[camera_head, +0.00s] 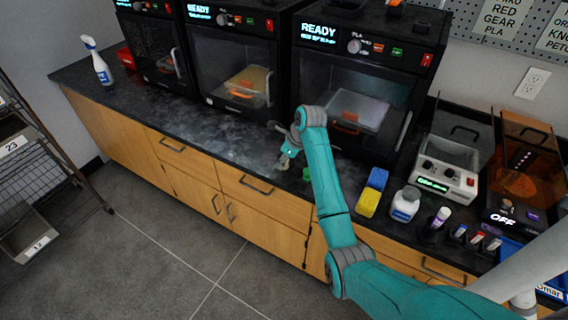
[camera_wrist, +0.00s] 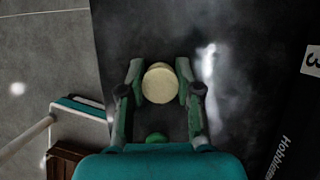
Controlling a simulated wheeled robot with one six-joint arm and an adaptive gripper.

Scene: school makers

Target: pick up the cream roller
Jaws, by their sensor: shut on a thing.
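The cream roller (camera_wrist: 159,83) shows in the wrist view as a round, pale end between the two fingertips. My gripper (camera_wrist: 158,86) is shut on it, with one finger on each side. In the head view my gripper (camera_head: 284,160) is low over the black counter, in front of the middle and right printers. The roller (camera_head: 282,164) is small there and partly hidden by the fingers. I cannot tell whether it touches the counter.
The black counter (camera_head: 215,130) is clear to the left of my gripper. Printers (camera_head: 233,60) line the back. To the right are a yellow and blue block (camera_head: 368,203), a white bottle (camera_head: 405,204) and several small bottles. A spray bottle (camera_head: 98,65) stands far left.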

